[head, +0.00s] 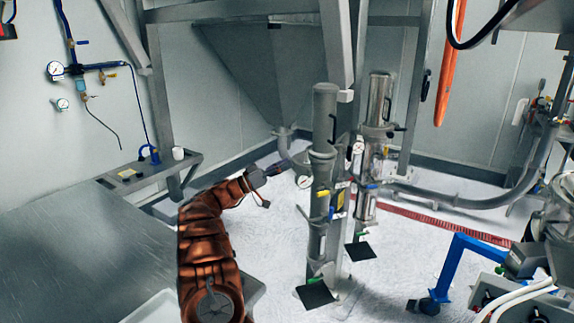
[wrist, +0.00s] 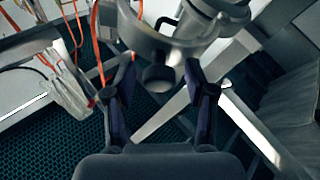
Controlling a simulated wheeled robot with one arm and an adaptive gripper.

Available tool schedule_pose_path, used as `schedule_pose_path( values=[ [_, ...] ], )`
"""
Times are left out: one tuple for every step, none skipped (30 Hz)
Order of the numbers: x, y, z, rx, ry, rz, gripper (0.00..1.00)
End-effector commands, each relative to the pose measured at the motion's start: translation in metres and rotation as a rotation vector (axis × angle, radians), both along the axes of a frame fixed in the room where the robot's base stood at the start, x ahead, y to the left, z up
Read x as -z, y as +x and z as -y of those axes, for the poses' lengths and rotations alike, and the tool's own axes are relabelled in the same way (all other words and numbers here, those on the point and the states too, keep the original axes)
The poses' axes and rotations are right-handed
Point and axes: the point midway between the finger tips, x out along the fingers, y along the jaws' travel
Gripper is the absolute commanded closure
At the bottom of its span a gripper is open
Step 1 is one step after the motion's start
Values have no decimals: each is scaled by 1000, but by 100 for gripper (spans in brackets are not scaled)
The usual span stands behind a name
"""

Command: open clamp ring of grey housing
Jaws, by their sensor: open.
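In the wrist view, a grey metal ring or collar (wrist: 145,36) runs across the top, around a round grey body whose upper part is cut off by the frame. A short dark knob-like piece (wrist: 158,77) sticks out of the ring toward me. My gripper (wrist: 160,88) is open, with one dark finger on each side of this knob and a visible gap on both sides. In the head view my gripper (head: 280,168) is small, just left of a tall grey cylindrical column (head: 324,150). Whether the ring is open or closed I cannot tell.
A grey hopper (head: 262,75) stands behind my gripper. A second column (head: 375,110) is right of the first. A steel table (head: 85,245) lies at left, and a blue frame (head: 455,262) stands at right. White floor is free in front of the columns.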

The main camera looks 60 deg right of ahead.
Motion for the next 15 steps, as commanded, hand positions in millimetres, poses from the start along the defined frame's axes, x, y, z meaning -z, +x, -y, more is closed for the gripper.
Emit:
schedule_pose_path(
  values=[
    [0, 0, 0, 0, 0, 0, 45],
    [0, 0, 0, 1, 0, -1, 45],
    [0, 0, 0, 1, 0, -1, 45],
    [1, 0, 0, 1, 0, -1, 45],
    [1, 0, 0, 0, 1, -1, 45],
    [1, 1, -1, 0, 1, -1, 45],
    [2, 2, -2, 0, 1, -1, 45],
    [3, 4, -4, 0, 1, -1, 45],
    [4, 6, -7, -1, 0, -1, 45],
    [5, 8, -9, -1, 0, -1, 45],
    [7, 11, -12, -2, 1, 0, 45],
    [9, 14, -17, -3, 1, 0, 45],
    [11, 17, -20, -3, 1, -1, 45],
    [13, 21, -25, -3, 0, 0, 45],
    [16, 26, -30, -3, 0, 0, 45]
  ],
)
